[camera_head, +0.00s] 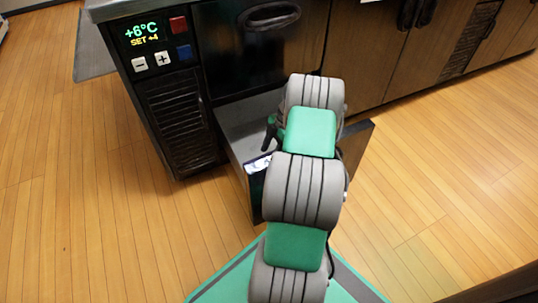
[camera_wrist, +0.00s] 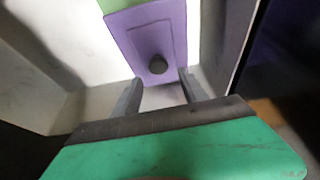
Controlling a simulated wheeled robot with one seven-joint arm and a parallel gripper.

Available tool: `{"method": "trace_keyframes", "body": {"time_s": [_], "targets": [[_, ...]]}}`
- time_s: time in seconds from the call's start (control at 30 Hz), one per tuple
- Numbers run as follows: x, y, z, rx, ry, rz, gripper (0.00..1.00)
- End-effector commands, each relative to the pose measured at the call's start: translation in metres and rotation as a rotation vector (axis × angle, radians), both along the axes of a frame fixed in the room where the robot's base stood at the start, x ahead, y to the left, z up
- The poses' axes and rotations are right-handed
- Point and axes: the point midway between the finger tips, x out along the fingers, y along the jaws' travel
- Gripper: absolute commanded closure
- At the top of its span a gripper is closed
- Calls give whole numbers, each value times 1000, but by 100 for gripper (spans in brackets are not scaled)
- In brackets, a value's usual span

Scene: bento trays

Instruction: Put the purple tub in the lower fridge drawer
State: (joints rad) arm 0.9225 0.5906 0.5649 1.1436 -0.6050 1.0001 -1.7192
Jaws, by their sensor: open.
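The purple tub (camera_wrist: 150,35) shows in the wrist view, with a dark round knob or spot on its near face and a light green part at its top edge. It appears to rest on the pale floor between the grey walls of the open lower fridge drawer (camera_head: 237,115). My gripper (camera_wrist: 159,77) is open, its two dark fingers apart, with the tub just beyond the fingertips. I see no contact, though the gap is hard to judge. In the head view my arm hides the tub and much of the drawer; one dark finger (camera_head: 270,133) shows over it.
The fridge's control panel (camera_head: 155,42) stands left of the drawer, above a vent grille. A closed upper drawer with a dark handle (camera_head: 268,15) is above. More closed cabinets (camera_head: 400,45) run to the right. The wooden floor (camera_head: 80,200) is clear on the left.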

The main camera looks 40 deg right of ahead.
Motion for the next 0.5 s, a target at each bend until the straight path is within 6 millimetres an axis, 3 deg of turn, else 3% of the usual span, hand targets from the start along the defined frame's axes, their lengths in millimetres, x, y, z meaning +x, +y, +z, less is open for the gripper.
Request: {"method": "trace_keyframes", "body": {"time_s": [0.03, 0.23, 0.4, 0.5], "targets": [[-1, -6, 20, -3, -2, -2, 49], [-7, -26, 71, -4, -2, -1, 49], [-11, -37, 97, 0, -1, 0, 49], [-12, -40, 102, -1, 0, -1, 49]]}}
